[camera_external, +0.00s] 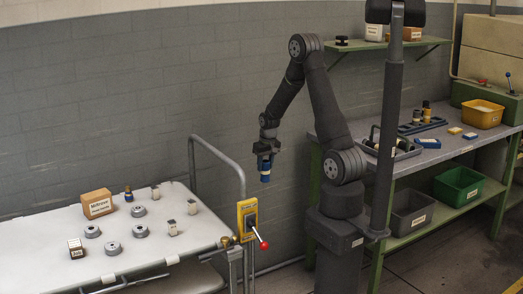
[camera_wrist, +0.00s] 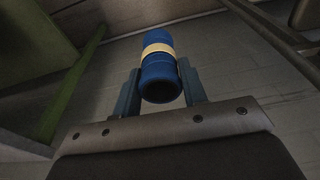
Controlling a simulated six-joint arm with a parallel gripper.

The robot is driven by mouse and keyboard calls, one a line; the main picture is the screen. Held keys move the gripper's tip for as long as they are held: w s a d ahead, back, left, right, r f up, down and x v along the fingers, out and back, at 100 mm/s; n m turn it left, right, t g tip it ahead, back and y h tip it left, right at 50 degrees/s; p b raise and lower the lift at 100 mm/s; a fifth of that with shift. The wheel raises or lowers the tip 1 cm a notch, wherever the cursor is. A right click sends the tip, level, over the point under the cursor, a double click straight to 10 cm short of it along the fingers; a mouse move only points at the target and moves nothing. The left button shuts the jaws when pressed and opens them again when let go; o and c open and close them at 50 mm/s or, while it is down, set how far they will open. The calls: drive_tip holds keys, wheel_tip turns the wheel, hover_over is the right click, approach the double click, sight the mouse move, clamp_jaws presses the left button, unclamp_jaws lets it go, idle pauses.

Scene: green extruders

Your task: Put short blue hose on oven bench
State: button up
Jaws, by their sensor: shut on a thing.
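The short blue hose (camera_wrist: 159,66) has a pale band around its middle and an open near end. My gripper (camera_wrist: 160,88) is shut on it, one finger on each side. In the external view the hose (camera_external: 265,178) hangs below my gripper (camera_external: 265,160), in the air to the right of the white-topped table. Which surface is the oven bench is not marked. The white-topped table (camera_external: 105,235) is at the left, and the grey-topped green workbench (camera_external: 440,152) is at the right.
The white table holds a cardboard box (camera_external: 97,204), several grey rings, small blocks and a small dark bottle-like piece (camera_external: 128,194). A bent rail (camera_external: 215,152) and a yellow lever box (camera_external: 247,220) stand at its right end. The workbench holds a yellow bin (camera_external: 482,113) and a dark tray (camera_external: 400,150).

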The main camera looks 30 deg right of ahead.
wheel_tip(320, 180, up, 25)
drive_tip(key=w+d+r+m, duration=0.1)
drive_tip(key=w+d+m, duration=0.15)
drive_tip(key=d, duration=0.95)
drive_tip(key=w+d+r+m, duration=0.1)
drive_tip(key=w+d+m, duration=0.15)
drive_tip(key=d, duration=1.05)
drive_tip(key=s+d+m+h, duration=0.15)
drive_tip(key=s+d, duration=0.35)
drive_tip(key=d, duration=0.9)
drive_tip(key=s+d+m, duration=0.3)
drive_tip(key=s+d, duration=0.2)
drive_tip(key=d, duration=0.9)
drive_tip(key=s+d+f+m+g, duration=0.15)
drive_tip(key=s+d+m, duration=0.25)
drive_tip(key=s+d, duration=1.7)
drive_tip(key=shift+t, duration=0.25)
drive_tip(key=shift+w+f, duration=1.75)
drive_tip(key=shift+f, duration=1)
drive_tip(key=shift+w+f, duration=1.7)
drive_tip(key=shift+f, duration=1)
drive_tip(key=shift+w+f, duration=1.75)
drive_tip(key=shift+f, duration=1)
